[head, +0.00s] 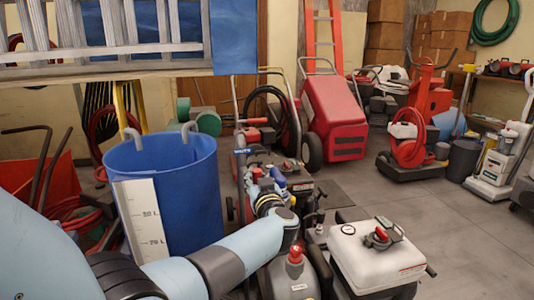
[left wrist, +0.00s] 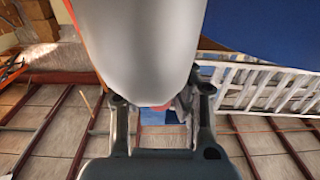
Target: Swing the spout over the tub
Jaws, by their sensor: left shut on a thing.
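The blue tub (head: 190,200) stands upright left of centre in the head view, with a white litre scale (head: 148,222) on its front and two grey hooks over its rim. My left arm comes in from the lower left, passing in front of the tub. My left gripper (head: 262,180) is just right of the tub, among red and blue fittings. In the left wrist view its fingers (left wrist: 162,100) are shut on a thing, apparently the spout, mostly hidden. A large smooth grey shape fills the top centre there. The spout's outline and opening cannot be made out. My right gripper is not seen.
A white-topped machine (head: 375,255) with a red knob stands at the lower right. A red machine (head: 333,115) stands behind the gripper. A ladder (head: 110,30) crosses the upper left. Open grey floor (head: 455,240) lies to the right.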

